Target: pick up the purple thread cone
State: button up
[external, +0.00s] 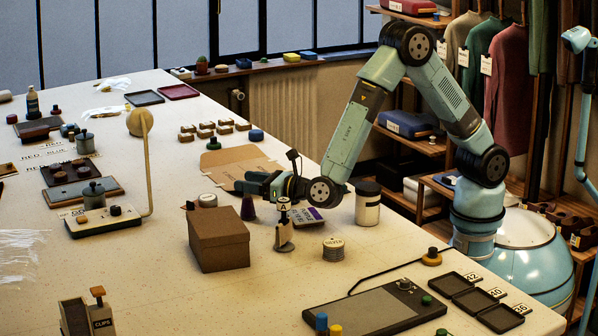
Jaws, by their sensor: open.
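The purple thread cone (248,207) stands upright on the table, just behind the right part of a brown cardboard box (219,240). The box may hide some of its base. My gripper (247,184) reaches in from the right, low over the table, with its fingers toward the left. It is open, and I see nothing held in it. In the picture the fingers lie just above the cone's top. I cannot tell from this view how far apart they are in depth.
A white stand marked A (284,232) is right of the cone, close under my wrist. A purple-edged card (306,216), a lidded jar (367,207) and a round tin (333,249) are further right. Flat cardboard (235,163) lies behind my gripper. Bare table lies left of the box.

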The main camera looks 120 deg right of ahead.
aim_at(250, 196)
notch_tip(250, 196, down, 4)
jog(key=shift+f, duration=0.1)
jog(key=shift+x, duration=1)
jog(key=shift+w+d, duration=0.3)
jog(key=shift+d, duration=0.05)
jog(key=c, duration=1)
